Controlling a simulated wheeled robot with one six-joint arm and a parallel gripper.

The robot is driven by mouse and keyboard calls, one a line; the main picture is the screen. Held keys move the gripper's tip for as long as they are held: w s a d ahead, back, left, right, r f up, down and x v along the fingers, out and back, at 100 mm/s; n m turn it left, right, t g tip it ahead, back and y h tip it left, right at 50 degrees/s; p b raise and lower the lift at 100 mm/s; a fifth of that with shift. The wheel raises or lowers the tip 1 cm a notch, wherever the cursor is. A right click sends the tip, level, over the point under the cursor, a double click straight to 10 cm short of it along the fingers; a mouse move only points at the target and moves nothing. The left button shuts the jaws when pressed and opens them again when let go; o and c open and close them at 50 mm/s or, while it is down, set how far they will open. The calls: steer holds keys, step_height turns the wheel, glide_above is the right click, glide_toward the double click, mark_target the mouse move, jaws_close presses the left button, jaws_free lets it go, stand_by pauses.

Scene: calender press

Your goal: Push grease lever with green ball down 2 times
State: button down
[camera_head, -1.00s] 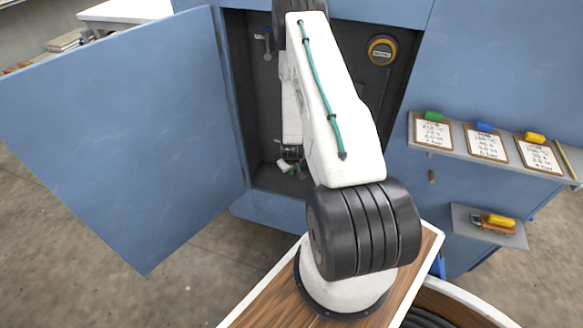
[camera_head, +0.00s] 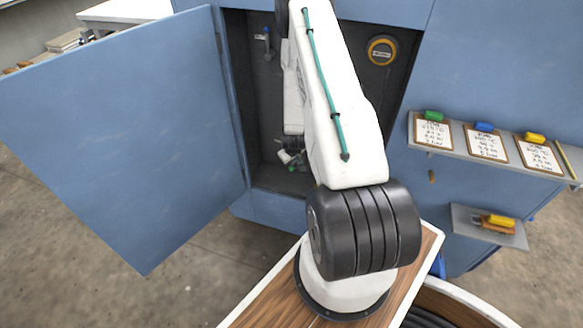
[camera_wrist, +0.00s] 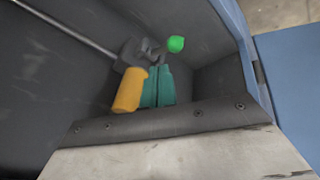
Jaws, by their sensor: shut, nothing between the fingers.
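The grease lever's green ball (camera_wrist: 176,44) shows in the wrist view on a short dark arm. The arm comes from a dark pump block (camera_wrist: 133,52) with an orange cylinder (camera_wrist: 127,90) below it. My gripper (camera_wrist: 158,70) has two teal fingers, shut together with nothing between them. In the wrist view the fingertips are just below the ball and right of the cylinder. I cannot tell whether they touch the lever. In the head view my arm hides much of the cabinet's inside, and the lever is too small to make out clearly.
The open blue door (camera_head: 120,140) stands left of the dark cabinet recess (camera_head: 262,100), whose walls are close around my wrist. A yellow-ringed dial (camera_head: 382,51) and a small blue-handled valve (camera_head: 264,42) are inside. A shelf (camera_head: 455,150) with cards is to the right.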

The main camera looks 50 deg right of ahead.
mark_target(294, 165)
steer(key=r, duration=0.1)
steer(key=d+r, duration=0.1)
steer(key=r, duration=0.2)
steer(key=shift+w+d+r, duration=0.15)
steer(key=shift+w+d, duration=0.1)
steer(key=shift+w, duration=0.05)
stand_by(0.7)
